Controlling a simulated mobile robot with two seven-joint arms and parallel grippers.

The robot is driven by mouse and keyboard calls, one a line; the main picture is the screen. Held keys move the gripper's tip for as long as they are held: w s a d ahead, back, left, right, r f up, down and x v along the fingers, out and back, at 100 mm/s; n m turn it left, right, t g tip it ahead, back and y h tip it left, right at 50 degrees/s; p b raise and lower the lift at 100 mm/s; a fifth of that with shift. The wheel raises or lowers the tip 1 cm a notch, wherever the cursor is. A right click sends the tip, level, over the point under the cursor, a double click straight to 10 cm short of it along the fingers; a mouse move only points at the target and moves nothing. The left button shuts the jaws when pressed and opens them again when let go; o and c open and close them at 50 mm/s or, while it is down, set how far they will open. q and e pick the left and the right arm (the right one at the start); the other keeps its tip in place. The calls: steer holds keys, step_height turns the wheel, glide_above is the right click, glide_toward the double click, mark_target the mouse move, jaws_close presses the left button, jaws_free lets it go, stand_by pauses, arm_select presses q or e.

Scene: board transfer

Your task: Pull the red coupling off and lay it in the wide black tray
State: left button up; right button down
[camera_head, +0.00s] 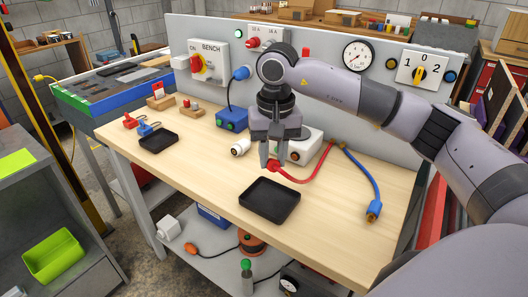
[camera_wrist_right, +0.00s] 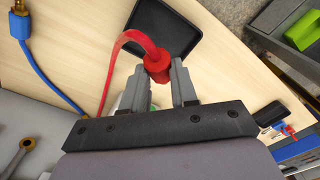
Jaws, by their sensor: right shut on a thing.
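My right gripper (camera_head: 271,160) comes down over the workbench and is shut on the red coupling (camera_head: 274,167) at the end of a red hose (camera_head: 305,181). In the right wrist view the red coupling (camera_wrist_right: 157,66) sits between the two grey fingertips (camera_wrist_right: 158,75), and its hose curves away to the left. The coupling is above the bench, just behind the wide black tray (camera_head: 270,199). The tray looks empty and also shows in the wrist view (camera_wrist_right: 178,30). A white box (camera_head: 304,148) stands behind the gripper, partly hidden by it. My left gripper is not in view.
A blue hose (camera_head: 367,178) with a brass end lies to the right. A white round fitting (camera_head: 240,147) and a blue box (camera_head: 231,118) stand to the left. A smaller black tray (camera_head: 158,141) is further left. The bench between the trays is clear.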

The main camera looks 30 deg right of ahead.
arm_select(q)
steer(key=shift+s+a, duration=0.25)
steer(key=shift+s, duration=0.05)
arm_select(e)
steer(key=shift+a+f, duration=0.1)
steer(key=shift+a, duration=0.15)
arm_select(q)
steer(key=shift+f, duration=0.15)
arm_select(e)
steer(key=shift+f, duration=0.15)
step_height(320, 180, down, 5)
steer(key=b, duration=0.4)
steer(key=shift+f, duration=0.1)
steer(key=shift+f+b, duration=0.65)
steer(key=shift+f, duration=0.15)
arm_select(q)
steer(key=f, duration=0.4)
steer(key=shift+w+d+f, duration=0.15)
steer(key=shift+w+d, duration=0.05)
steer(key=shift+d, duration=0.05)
arm_select(e)
steer(key=c, duration=0.8)
jaws_free()
